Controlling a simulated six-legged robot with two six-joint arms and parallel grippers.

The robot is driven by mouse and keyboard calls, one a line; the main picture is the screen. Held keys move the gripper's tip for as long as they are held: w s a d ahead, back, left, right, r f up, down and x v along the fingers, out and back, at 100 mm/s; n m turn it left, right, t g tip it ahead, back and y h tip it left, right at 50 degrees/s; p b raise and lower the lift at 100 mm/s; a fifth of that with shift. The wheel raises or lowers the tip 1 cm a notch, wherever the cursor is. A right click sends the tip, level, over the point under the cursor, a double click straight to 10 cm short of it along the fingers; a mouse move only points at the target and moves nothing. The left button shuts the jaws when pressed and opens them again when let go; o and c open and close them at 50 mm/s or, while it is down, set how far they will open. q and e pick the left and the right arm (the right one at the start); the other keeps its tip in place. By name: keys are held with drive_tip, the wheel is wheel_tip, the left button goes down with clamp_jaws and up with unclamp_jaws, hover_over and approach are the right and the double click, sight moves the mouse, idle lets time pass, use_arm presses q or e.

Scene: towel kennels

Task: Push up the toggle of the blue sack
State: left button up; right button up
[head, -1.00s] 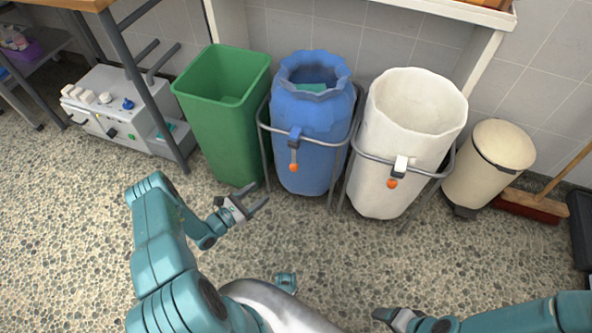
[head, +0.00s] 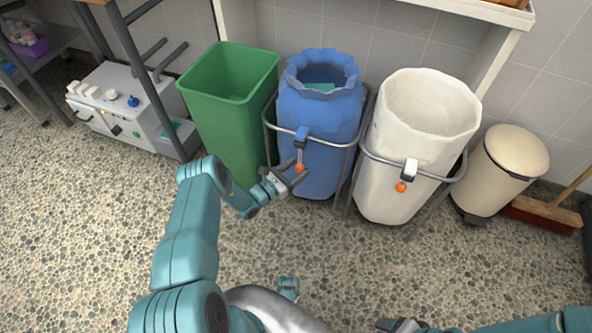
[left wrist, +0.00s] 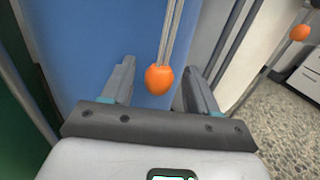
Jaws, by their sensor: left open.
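The blue sack (head: 330,110) hangs in a metal frame between the green bin and the white sack. Its toggle (head: 301,133) sits on the frame's front bar, with a short cord hanging to an orange ball (head: 300,168). My left gripper (head: 295,173) is open just in front of the sack, around the height of the orange ball. In the left wrist view the orange ball (left wrist: 159,80) hangs between the two spread fingers (left wrist: 155,88), not gripped. The toggle body is out of that view. My right gripper (head: 400,325) shows only partly at the bottom edge.
The green bin (head: 225,110) stands close to the left of my left gripper. The white sack (head: 415,130) with its own orange ball (head: 401,187) and a cream pedal bin (head: 500,165) stand to the right. The pebbled floor in front is clear.

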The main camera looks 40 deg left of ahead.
use_arm(q)
clamp_jaws()
wheel_tip(320, 180, down, 2)
drive_tip(key=shift+b, duration=1.15)
drive_tip(key=shift+f, duration=0.1)
unclamp_jaws()
drive_tip(key=shift+f, duration=0.1)
